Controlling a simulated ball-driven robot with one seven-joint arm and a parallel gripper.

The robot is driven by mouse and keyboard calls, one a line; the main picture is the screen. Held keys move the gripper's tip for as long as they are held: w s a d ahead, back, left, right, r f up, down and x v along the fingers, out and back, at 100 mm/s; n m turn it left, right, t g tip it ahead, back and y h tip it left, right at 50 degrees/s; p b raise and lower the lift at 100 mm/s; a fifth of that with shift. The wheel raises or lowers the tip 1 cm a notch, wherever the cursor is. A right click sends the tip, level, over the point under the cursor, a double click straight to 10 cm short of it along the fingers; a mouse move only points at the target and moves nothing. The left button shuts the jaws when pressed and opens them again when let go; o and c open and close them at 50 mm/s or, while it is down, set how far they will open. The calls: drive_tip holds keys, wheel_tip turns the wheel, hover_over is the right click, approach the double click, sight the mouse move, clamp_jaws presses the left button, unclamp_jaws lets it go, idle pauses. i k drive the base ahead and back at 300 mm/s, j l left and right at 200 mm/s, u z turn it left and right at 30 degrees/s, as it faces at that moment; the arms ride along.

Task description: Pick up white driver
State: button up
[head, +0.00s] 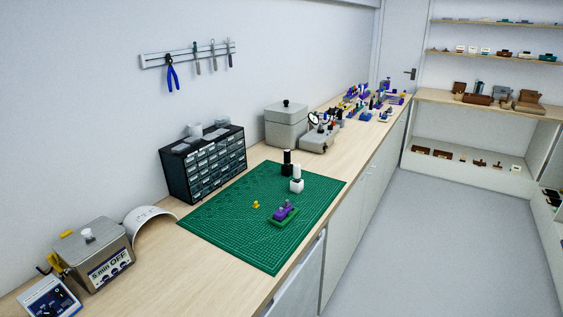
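No thing in the head view can be told for sure as the white driver. A small white block-like item with a pale upright top (297,183) stands on the green cutting mat (225,210). A similar black item (287,163) stands just behind it. A small yellow piece (256,204) and a purple item on a green base (284,213) are nearer the front of the mat. Slim tools (213,58) hang from a wall rack, too small to identify. My gripper is not in view.
A dark drawer cabinet (203,165) stands left of the mat. A grey lidded box (286,125) and crowded small items stand farther along the bench. A heated-bath-like unit (95,255) is at the near left. The floor (420,250) on the right is clear.

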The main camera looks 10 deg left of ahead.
sight(297, 167)
drive_tip(key=i+l+u, duration=0.1)
drive_tip(key=i, duration=0.25)
drive_tip(key=i+l+z, duration=0.5)
drive_tip(key=i, duration=0.4)
drive_tip(key=i+l+z, duration=0.25)
drive_tip(key=i, duration=0.25)
drive_tip(key=i+l+z, duration=0.1)
drive_tip(key=i+z, duration=0.15)
drive_tip(key=i, duration=0.25)
drive_tip(key=i+u, duration=0.15)
drive_tip(key=i, duration=0.4)
drive_tip(key=i+l+u, duration=0.2)
drive_tip(key=i, duration=0.35)
drive_tip(key=i+u, duration=0.2)
drive_tip(key=u, duration=0.2)
drive_tip(key=i+u, duration=0.25)
drive_tip(key=u, duration=0.15)
drive_tip(key=i+l+u, duration=0.1)
drive_tip(key=u, duration=0.35)
drive_tip(key=i+u, duration=0.3)
drive_tip(key=u, duration=0.2)
drive_tip(key=i+l+u, duration=0.15)
drive_tip(key=u, duration=0.3)
drive_tip(key=i+l+u, duration=0.3)
drive_tip(key=u, duration=0.2)
drive_tip(key=i, duration=0.05)
